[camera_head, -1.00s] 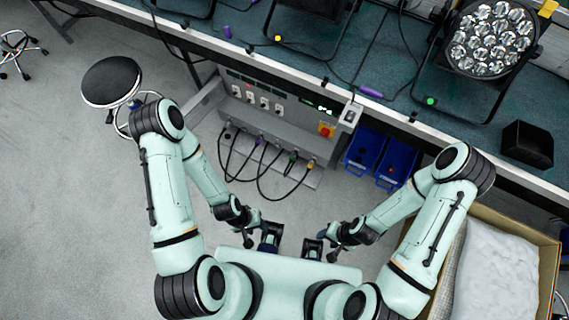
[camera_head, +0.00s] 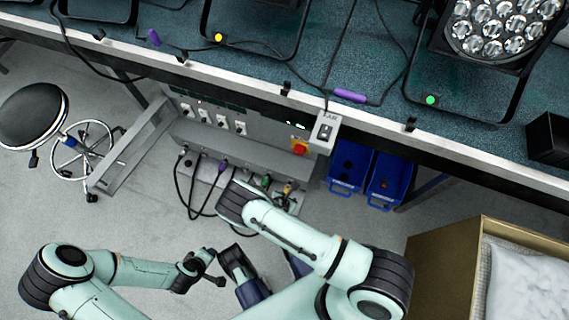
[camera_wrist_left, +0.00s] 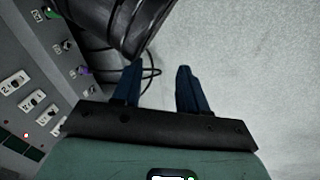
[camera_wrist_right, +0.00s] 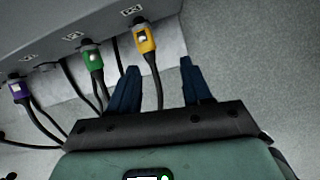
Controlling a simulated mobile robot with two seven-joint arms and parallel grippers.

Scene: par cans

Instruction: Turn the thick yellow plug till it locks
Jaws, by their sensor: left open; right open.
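The thick yellow plug (camera_wrist_right: 146,38) sits at the rightmost visible socket of the grey power box, with its black cable hanging down. In the head view the yellow plug (camera_head: 287,190) shows beside my right forearm. My right gripper (camera_wrist_right: 160,66) is open and empty; the plug lies beyond its fingertips, nearer the left finger, apart from both. I cannot tell whether the plug is locked. My left gripper (camera_wrist_left: 160,68) is open and empty, with a dark arm link close in front of it. The right fingers are hidden in the head view.
A green plug (camera_wrist_right: 93,60) and a purple plug (camera_wrist_right: 20,90) sit left of the yellow one, with loose cables below. The grey power box (camera_head: 250,150) hangs under the bench. Blue bins (camera_head: 348,165) stand right of it. An open carton (camera_head: 440,265) is lower right.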

